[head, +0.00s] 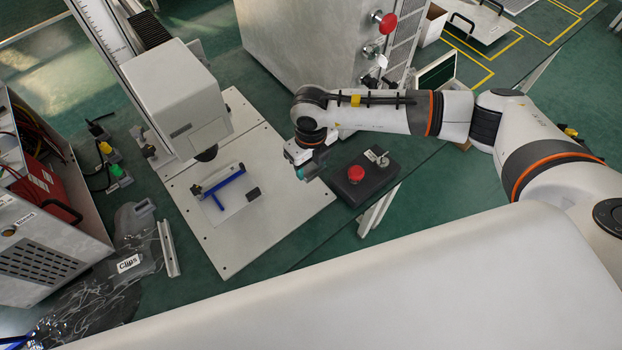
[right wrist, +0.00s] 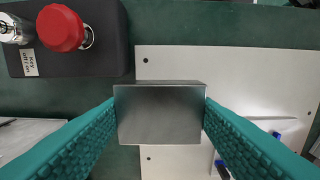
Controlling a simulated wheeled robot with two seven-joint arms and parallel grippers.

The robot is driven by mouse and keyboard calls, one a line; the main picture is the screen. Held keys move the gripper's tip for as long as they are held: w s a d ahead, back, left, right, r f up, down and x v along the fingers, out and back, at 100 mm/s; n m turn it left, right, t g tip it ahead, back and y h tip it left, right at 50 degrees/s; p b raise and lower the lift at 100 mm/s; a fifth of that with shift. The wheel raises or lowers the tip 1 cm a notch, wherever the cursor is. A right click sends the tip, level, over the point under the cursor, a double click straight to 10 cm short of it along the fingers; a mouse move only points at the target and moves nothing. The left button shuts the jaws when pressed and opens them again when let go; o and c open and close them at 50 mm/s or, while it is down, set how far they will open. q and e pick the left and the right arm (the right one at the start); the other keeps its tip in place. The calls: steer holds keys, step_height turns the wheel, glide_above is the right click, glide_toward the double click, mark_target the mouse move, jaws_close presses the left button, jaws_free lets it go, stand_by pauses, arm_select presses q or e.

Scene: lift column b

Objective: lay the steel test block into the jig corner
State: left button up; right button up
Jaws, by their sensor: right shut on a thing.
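The steel test block (right wrist: 160,118) is a plain grey box between the two teal fingers of my right gripper in the right wrist view. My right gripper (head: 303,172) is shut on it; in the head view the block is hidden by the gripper. The gripper hangs by the right edge of the pale base plate (head: 285,205), near the red-button box. The blue jig corner (head: 222,187) lies on the plate to the left of the gripper, apart from it. Parts of the blue jig (right wrist: 272,121) show at the right of the wrist view. My left gripper is not in view.
A black box with a red button (head: 356,174) and a key switch stands just right of the gripper. A grey machine head (head: 180,100) rises behind the jig. A small dark piece (head: 253,193) lies right of the jig. A Clips bag (head: 128,264) lies left.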

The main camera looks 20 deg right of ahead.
mark_target(311, 189)
steer(key=shift+r, duration=0.3)
step_height(311, 189, down, 9)
steer(key=shift+r+p, duration=0.15)
steer(key=shift+p, duration=0.9)
steer(key=shift+f, duration=0.5)
